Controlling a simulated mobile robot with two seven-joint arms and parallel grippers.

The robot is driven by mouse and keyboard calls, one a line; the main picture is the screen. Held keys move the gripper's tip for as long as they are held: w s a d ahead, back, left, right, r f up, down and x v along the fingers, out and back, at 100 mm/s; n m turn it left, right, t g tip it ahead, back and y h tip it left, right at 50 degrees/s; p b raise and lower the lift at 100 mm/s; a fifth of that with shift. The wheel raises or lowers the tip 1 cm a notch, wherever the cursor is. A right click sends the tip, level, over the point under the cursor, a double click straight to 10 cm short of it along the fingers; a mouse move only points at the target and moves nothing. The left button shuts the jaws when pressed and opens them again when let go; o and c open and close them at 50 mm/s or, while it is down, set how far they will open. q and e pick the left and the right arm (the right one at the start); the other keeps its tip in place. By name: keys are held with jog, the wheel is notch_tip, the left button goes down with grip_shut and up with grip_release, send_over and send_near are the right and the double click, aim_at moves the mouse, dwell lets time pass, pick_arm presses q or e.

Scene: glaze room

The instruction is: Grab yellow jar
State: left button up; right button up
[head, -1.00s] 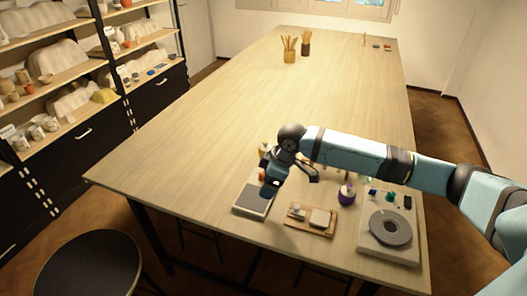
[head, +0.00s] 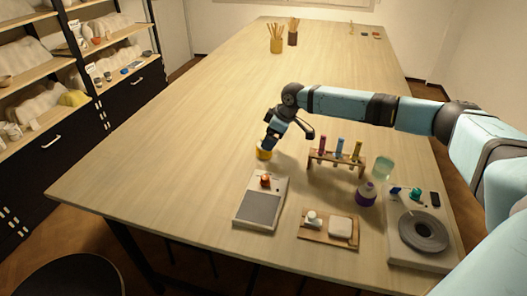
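The yellow jar (head: 263,154) stands on the wooden table, left of the test tube rack and beyond the scale. My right arm comes in from the right, and its gripper (head: 269,142) points down right at the jar, covering part of its top. I cannot tell whether the fingers are around the jar or just above it, or whether they are open. My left gripper is not in view.
Near the jar are a scale (head: 259,209) with an orange item on it, a rack (head: 336,162) of coloured tubes, a purple-based bottle (head: 366,194), a green glass (head: 383,167), a wooden board (head: 313,236) and a wheel device (head: 437,258). The table's left side is clear.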

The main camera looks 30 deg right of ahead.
jog(key=shift+w+x, duration=0.2)
jog(key=shift+x, duration=1.3)
jog(key=shift+w+x, duration=0.2)
jog(key=shift+x, duration=1.3)
jog(key=shift+r, duration=0.15)
jog(key=shift+c, duration=0.5)
jog(key=c, duration=1)
